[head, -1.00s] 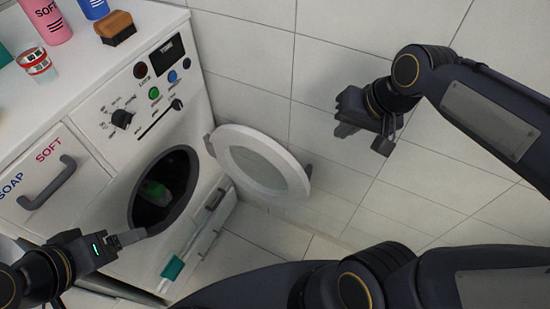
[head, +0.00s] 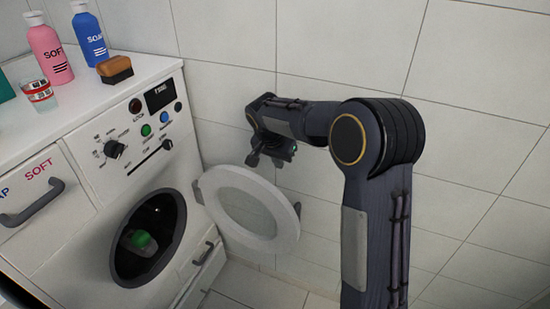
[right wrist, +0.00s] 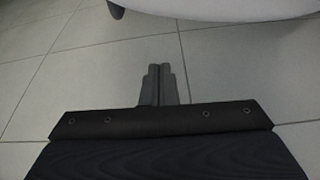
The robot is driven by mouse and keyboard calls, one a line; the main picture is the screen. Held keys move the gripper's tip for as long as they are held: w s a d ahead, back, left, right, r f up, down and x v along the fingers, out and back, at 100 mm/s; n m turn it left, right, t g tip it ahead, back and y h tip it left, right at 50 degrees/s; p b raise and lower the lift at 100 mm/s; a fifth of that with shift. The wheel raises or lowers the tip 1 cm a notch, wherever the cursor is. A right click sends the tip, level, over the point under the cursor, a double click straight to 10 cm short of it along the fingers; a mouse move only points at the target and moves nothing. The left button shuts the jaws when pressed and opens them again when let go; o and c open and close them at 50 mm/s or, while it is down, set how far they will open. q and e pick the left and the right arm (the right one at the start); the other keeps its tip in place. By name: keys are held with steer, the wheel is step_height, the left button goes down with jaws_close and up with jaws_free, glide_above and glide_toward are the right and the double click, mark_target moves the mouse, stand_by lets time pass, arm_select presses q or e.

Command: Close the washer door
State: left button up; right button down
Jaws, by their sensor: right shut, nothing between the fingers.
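The white washer (head: 105,215) stands at the left in the head view. Its round door (head: 279,236) has a white rim and clear glass, and it hangs wide open to the right of the dark drum opening (head: 127,262). Something green and pale lies inside the drum. My right gripper (head: 264,161) is shut and empty, above and just behind the door's upper rim; I cannot tell whether it touches it. In the right wrist view the shut fingers (right wrist: 159,86) point toward the floor, with part of the white door rim (right wrist: 215,10) at the top. My left gripper is out of view.
A pink bottle (head: 49,54), a blue bottle (head: 89,37), a brown brush (head: 115,71) and a red-banded glass (head: 40,95) stand on the washer top. A drawer handle (head: 34,203) sticks out at the left. A tiled wall (head: 330,45) is behind.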

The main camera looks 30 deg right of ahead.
steer(key=f, duration=0.1)
steer(key=s+a+f, duration=0.1)
steer(key=a+f, duration=0.1)
steer(key=shift+s+f, duration=0.3)
steer(key=shift+f, duration=0.1)
steer(key=shift+a, duration=0.15)
